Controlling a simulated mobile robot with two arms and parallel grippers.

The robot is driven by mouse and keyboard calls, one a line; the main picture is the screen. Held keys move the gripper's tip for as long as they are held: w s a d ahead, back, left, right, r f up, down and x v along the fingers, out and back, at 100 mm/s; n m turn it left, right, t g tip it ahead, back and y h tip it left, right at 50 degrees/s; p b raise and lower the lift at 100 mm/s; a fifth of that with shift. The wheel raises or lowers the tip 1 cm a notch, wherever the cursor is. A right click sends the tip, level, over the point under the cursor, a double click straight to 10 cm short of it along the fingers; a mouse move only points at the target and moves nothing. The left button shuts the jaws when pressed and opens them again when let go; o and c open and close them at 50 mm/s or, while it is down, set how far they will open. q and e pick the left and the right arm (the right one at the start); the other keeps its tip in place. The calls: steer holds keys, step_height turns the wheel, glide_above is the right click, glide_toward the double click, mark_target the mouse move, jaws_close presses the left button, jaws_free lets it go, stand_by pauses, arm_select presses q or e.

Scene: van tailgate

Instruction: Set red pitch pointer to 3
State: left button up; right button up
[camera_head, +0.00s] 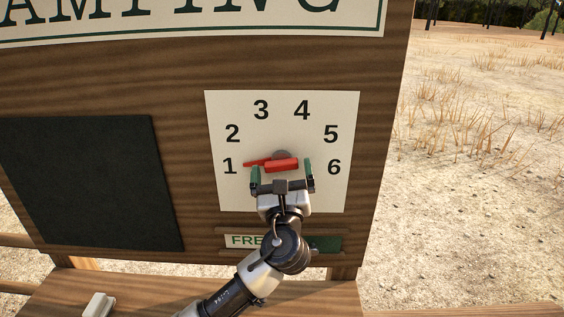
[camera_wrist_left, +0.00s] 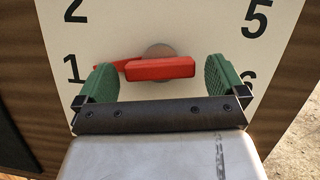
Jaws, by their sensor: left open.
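The red pitch pointer (camera_head: 281,165) is mounted on a grey round hub (camera_head: 282,155) in the middle of a white dial card (camera_head: 232,195) numbered 1 to 6. Its thin tip points left, at the 1 (camera_head: 230,166). The 3 (camera_head: 261,110) stands at the upper left of the dial. My left gripper (camera_head: 282,174) is open in front of the pointer, one green-padded finger on each side of its red grip. My right gripper is not in view.
The card is fixed to a brown wooden board (camera_head: 180,80). A dark panel (camera_head: 90,180) is at the left. A partly covered green and white slider sign (camera_head: 325,243) is below the dial. A small white block (camera_head: 98,305) sits on the wooden ledge (camera_head: 150,295).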

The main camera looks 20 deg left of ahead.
arm_select(q)
steer(key=shift+w+a+r, duration=0.1)
steer(key=shift+w+a, duration=0.05)
steer(key=shift+w, duration=0.2)
steer(key=c, duration=1.3)
